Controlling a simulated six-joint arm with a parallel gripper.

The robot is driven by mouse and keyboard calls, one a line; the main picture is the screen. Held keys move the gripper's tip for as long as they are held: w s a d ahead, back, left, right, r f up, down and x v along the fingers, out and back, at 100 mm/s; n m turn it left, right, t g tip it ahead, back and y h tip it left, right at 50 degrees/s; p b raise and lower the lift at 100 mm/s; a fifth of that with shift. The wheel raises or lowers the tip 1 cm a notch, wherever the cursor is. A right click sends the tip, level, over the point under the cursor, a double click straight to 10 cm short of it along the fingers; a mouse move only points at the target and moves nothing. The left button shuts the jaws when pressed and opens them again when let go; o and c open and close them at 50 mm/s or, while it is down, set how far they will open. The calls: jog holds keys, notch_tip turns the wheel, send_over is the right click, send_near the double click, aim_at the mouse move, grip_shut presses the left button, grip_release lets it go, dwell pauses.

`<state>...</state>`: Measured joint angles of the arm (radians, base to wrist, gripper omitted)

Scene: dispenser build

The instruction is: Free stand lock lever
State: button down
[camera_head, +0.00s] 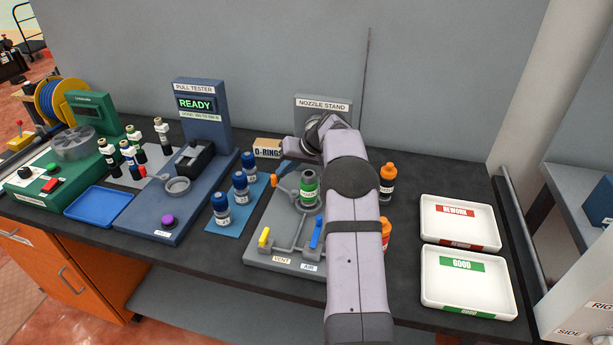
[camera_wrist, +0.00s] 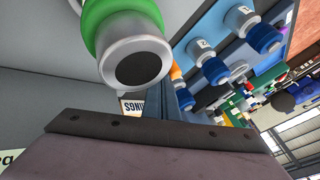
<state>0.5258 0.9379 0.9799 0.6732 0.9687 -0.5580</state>
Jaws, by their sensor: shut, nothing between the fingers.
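The nozzle stand has a grey base (camera_head: 262,252) and a sign panel (camera_head: 323,104) behind it. A green-banded cylinder (camera_head: 309,188) stands upright in it; its underside and green band fill the upper left of the wrist view (camera_wrist: 137,62). A small orange-tipped lever (camera_head: 275,181), which looks like the lock lever, is left of the cylinder. An orange bit (camera_wrist: 176,71) shows beside my fingers in the wrist view. My gripper (camera_head: 284,171) is shut and empty, its fingers close to the orange tip. I cannot tell whether they touch. My arm hides the stand's right side.
A yellow vent lever (camera_head: 264,237) and blue air lever (camera_head: 316,233) are at the stand's front. Blue-capped bottles (camera_head: 241,186) stand left; an orange-capped bottle (camera_head: 388,183) stands right. An O-rings box (camera_head: 267,148) is behind. White rework (camera_head: 428,226) and good (camera_head: 432,289) trays lie right.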

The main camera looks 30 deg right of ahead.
jog(key=shift+a+n+y+b, duration=0.35)
jog(key=shift+a+n+y, duration=0.05)
jog(key=shift+a+n, duration=0.3)
jog(key=shift+s+a+b, duration=0.15)
jog(key=shift+a+b, duration=0.45)
jog(key=shift+a, duration=0.15)
jog(key=shift+s+r, duration=0.1)
jog(key=b+v, duration=0.1)
jog(key=v, duration=0.6)
jog(key=shift+b, duration=0.35)
jog(key=shift+r, duration=0.1)
jog(key=s+a+f+g+p, duration=0.2)
jog(key=s+a+g, duration=0.2)
jog(key=s+a, duration=1.15)
jog(key=s+a+f+n+g+h+p, duration=0.1)
jog(key=s+a+f+h, duration=0.1)
jog(key=s, duration=0.8)
jog(key=s+a+f+g+h+p, duration=0.1)
jog(key=s+a+f+h+p, duration=0.1)
jog(key=s, duration=0.8)
notch_tip(320, 180, down, 2)
jog(key=shift+a+f+n, duration=0.1)
jog(key=shift+a+n, duration=0.3)
jog(key=shift+a, duration=0.05)
